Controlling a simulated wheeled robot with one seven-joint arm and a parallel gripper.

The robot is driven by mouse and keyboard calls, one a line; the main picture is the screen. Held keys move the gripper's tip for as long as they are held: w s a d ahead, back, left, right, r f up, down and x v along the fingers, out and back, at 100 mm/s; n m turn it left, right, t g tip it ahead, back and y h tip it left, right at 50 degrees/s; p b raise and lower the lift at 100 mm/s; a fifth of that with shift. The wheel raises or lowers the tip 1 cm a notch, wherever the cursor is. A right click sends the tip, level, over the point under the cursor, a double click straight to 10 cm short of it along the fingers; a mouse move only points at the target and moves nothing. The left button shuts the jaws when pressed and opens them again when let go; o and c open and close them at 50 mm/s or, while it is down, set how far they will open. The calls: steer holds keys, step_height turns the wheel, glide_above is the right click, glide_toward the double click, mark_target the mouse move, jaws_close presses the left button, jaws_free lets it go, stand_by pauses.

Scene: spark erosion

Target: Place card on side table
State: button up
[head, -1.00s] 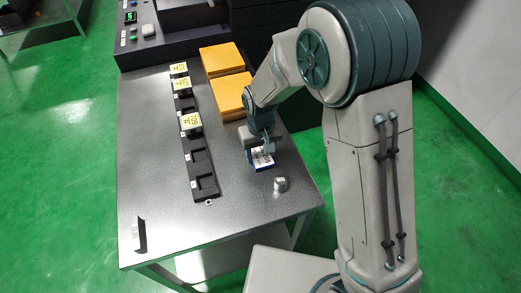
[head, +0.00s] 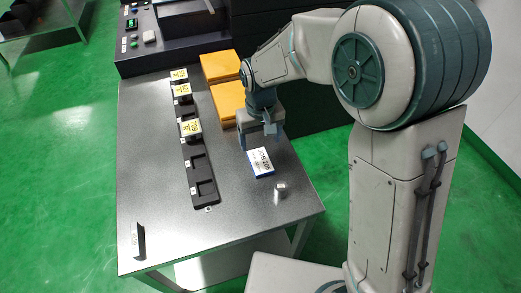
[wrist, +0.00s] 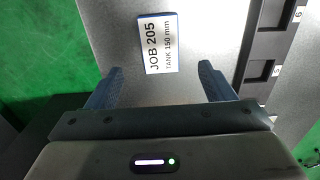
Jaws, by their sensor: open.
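The card (head: 261,162) is white with a blue edge and lies flat on the grey side table (head: 160,215), right of the black slotted rack. In the wrist view the card (wrist: 161,46) reads "JOB 205, TANK 150 mm" and lies beyond the fingertips, centred between them. My gripper (head: 257,140) is above the table just behind the card, apart from it. In the wrist view my gripper (wrist: 160,80) is open, with nothing between its fingers.
A black rack (head: 203,180) with several slots holds yellow cards (head: 190,128) in its far slots. Orange boxes (head: 228,101) lie behind my gripper. A small metal cylinder (head: 280,190) and a dark label stand (head: 138,240) are on the table. The front middle is clear.

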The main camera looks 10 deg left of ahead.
steer(key=d+r+m, duration=0.2)
steer(key=d+r, duration=0.5)
steer(key=s+d+r+m+t, duration=0.1)
steer(key=s+d+m, duration=0.1)
steer(key=s+d, duration=0.4)
steer(key=s+d+r+m+t, duration=0.1)
steer(key=s+d+r+m, duration=0.1)
steer(key=s+d, duration=0.5)
steer(key=d, duration=0.6)
steer(key=shift+s+r+m+t, duration=0.2)
steer(key=shift+m+t, duration=0.1)
steer(key=shift+t, duration=0.1)
steer(key=shift+d, duration=0.1)
